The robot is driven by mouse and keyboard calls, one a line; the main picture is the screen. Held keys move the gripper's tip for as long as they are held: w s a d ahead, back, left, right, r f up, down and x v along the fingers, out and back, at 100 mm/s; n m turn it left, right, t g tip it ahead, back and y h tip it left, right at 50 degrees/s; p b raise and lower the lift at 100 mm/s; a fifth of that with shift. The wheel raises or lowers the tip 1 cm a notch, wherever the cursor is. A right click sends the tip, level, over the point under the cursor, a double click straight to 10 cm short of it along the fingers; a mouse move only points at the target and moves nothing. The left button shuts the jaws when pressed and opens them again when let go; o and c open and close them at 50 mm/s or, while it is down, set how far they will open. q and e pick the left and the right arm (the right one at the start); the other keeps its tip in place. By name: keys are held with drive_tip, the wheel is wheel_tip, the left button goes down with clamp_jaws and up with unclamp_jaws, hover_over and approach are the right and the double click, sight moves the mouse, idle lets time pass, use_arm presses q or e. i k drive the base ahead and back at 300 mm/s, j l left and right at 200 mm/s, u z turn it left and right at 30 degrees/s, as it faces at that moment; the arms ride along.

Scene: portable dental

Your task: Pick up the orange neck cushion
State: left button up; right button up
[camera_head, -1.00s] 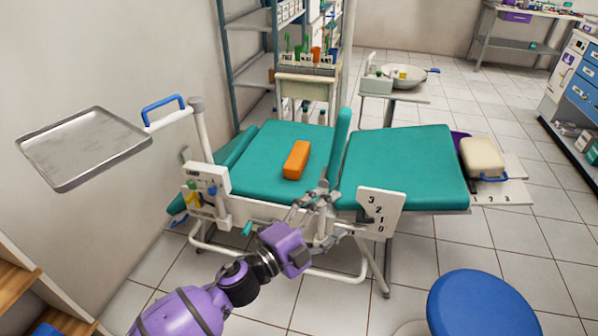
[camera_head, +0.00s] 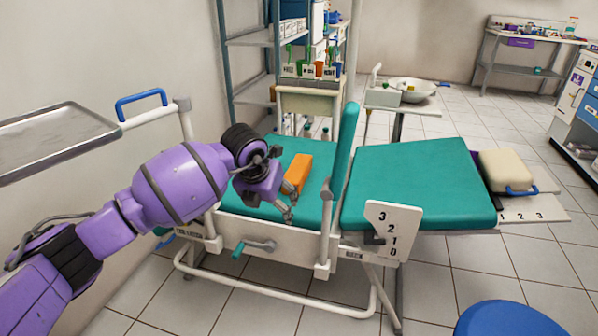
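The orange neck cushion (camera_head: 298,173) is a small block lying on the teal seat pad of the dental chair (camera_head: 420,185), left of the upright teal panel (camera_head: 344,150). My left gripper (camera_head: 288,208) is over the near part of this seat, beside the cushion's near left side. The purple gripper body hides a little of the cushion's left edge. The fingertips are small and dark against the pad, so I cannot tell their spacing or whether they touch the cushion. My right gripper is out of view.
A metal tray (camera_head: 50,145) sticks out at the left. A white rail with a crank (camera_head: 260,246) runs along the chair's near side. A shelf (camera_head: 250,38) and a basin (camera_head: 410,88) stand behind. A blue stool (camera_head: 510,320) is at front right.

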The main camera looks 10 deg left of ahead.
sight(297, 174)
drive_tip(key=i, duration=0.9)
